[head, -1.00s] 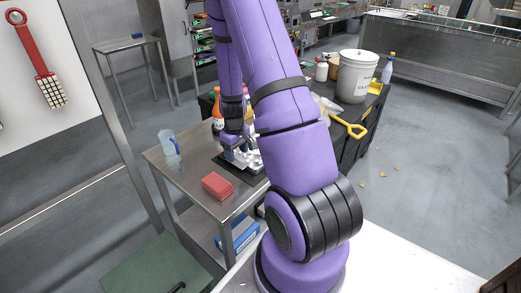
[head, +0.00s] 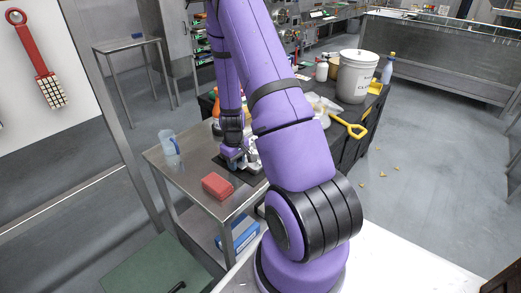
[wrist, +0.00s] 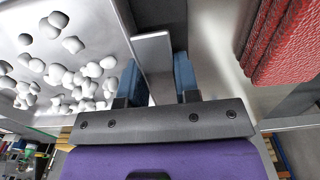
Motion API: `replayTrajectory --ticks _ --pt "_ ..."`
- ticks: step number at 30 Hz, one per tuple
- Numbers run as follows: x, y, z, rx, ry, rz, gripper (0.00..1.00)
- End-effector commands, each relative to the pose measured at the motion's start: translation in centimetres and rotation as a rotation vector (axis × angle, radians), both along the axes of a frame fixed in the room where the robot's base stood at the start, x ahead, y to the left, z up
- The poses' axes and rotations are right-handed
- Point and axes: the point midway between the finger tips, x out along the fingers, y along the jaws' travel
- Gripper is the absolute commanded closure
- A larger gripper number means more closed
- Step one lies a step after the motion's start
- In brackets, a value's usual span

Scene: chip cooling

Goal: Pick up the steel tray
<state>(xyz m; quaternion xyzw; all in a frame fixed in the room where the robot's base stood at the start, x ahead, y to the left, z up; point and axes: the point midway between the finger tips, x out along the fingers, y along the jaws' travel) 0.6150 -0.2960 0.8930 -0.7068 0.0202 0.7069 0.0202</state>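The steel tray (wrist: 95,18) fills the upper left of the wrist view and holds several white rounded pieces. A flat pale tab (wrist: 152,48) at its side lies between or just past my fingertips; contact is unclear. My gripper (wrist: 157,68) is open, its two blue fingers apart with nothing visibly clamped. In the head view my gripper (head: 235,158) is low over the steel table, beside the tray (head: 253,160), which is mostly hidden behind my purple arm.
A red block (head: 217,186) lies on the steel table (head: 190,176) near the tray; its rough red side shows in the wrist view (wrist: 287,40). A dark mat (head: 243,176) lies under the tray. A clear blue-tinted jug (head: 168,143) stands at the table's left. A white bucket (head: 358,78) stands farther back.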

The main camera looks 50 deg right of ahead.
Motion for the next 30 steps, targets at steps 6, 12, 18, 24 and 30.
replayTrajectory --ticks 6,12,18,24,30 --pt "0.0 0.0 0.0 -0.001 -0.001 0.000 1.00" --pt "0.1 0.0 0.7 -0.002 -0.003 0.000 1.00" --pt "0.1 0.0 3.0 -0.003 -0.005 0.001 1.00" --pt "-1.2 3.2 3.9 0.001 0.001 0.004 1.00" --pt "-3.0 7.9 4.4 0.000 0.000 0.005 1.00"
